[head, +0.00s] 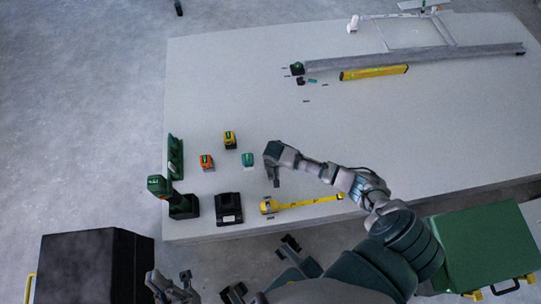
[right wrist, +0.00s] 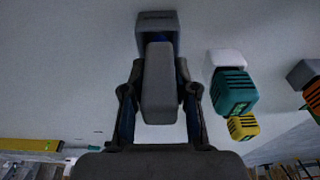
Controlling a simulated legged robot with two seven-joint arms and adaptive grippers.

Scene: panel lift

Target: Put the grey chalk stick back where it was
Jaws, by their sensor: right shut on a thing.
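My right gripper (head: 275,183) is over the front part of the table, just right of a small teal block. In the right wrist view its two fingers (right wrist: 160,105) close on the sides of a grey, smooth, elongated piece (right wrist: 160,82), which I take for the grey chalk stick. A wider grey box-like shape (right wrist: 157,20) shows just beyond its far end; I cannot tell whether they touch. In the head view the held piece does not show clearly. My left gripper (head: 172,286) is at the lower left, off the table, its fingers apart and empty.
Teal (head: 248,159), orange (head: 207,161) and yellow (head: 230,139) blocks stand left of my right gripper. A black charger (head: 228,208) and yellow tape measure (head: 310,202) lie near the front edge. A yellow level (head: 374,73) lies farther back. The table's middle (head: 400,130) is clear.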

